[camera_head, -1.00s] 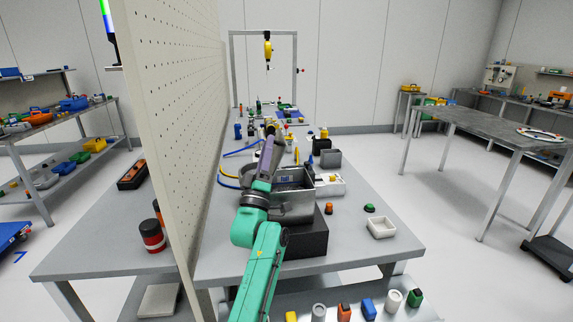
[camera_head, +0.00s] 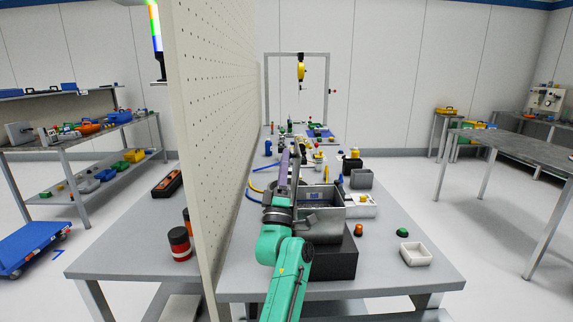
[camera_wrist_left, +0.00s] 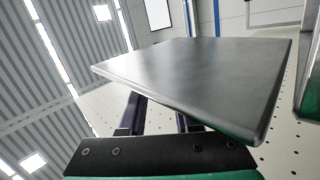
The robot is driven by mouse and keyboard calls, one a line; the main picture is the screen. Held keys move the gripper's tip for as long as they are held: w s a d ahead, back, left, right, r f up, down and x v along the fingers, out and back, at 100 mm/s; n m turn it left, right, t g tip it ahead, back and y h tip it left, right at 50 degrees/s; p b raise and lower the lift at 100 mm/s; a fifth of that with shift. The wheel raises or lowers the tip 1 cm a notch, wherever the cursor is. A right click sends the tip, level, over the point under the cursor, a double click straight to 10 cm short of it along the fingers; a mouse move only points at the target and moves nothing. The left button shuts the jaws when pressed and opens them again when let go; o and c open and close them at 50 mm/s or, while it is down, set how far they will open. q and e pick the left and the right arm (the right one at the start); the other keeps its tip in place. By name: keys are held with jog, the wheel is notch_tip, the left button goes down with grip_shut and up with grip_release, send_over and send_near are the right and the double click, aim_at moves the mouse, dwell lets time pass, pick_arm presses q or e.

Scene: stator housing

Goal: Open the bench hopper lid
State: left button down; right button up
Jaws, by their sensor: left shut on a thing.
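The bench hopper (camera_head: 325,222) is a grey open-topped metal box on a black block (camera_head: 333,262) on the bench. Its mouth is uncovered and blue shows inside. My left arm reaches over its left side. The left gripper (camera_head: 290,160) has dark purple fingers and is shut on the hopper lid. The lid (camera_wrist_left: 205,80) is a flat grey plate, large in the left wrist view, with the fingers (camera_wrist_left: 158,115) behind its near edge. In the head view the lid stands steeply, nearly edge-on, at the hopper's left side. The fingertips' contact is hidden. My right gripper is out of view.
A pegboard wall (camera_head: 215,130) rises close to the left of the arm. A white tray (camera_head: 416,254), a green button (camera_head: 402,232) and an orange part (camera_head: 359,230) lie right of the hopper. A grey bin (camera_head: 361,179) stands behind.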

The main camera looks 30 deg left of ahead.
pick_arm(q)
jog(key=c, duration=0.8)
grip_release()
jog(key=shift+c, duration=0.2)
jog(key=shift+o, duration=1.1)
jog(key=shift+s+a+f, duration=0.1)
jog(key=shift+a, duration=0.1)
jog(key=shift+d, duration=0.1)
jog(key=b+v, duration=0.4)
jog(key=v, duration=1)
jog(key=shift+s+f, duration=0.15)
jog(key=shift+f, duration=0.05)
jog(key=shift+f, duration=0.1)
